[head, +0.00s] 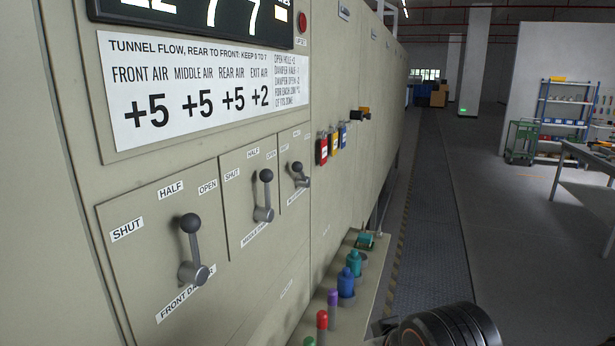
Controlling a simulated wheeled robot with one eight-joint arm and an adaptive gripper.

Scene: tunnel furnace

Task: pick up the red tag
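The red tag (322,149) hangs on the side of the beige furnace panel, in the middle of the head view. It is the nearest in a row of hanging tags, with a yellow tag (333,142) and a blue tag (343,135) just beyond it. The tags look close together but separate. A black rounded part of my arm shows at the bottom right edge. My gripper's fingers are not in view.
Three damper levers, front (193,250), middle (264,195) and rear (299,174), stick out from the panel. A ledge (372,268) below the tags carries several coloured pegs, including a red one (322,321). A black and orange fitting (360,114) juts out beyond the tags. The aisle floor at right is clear.

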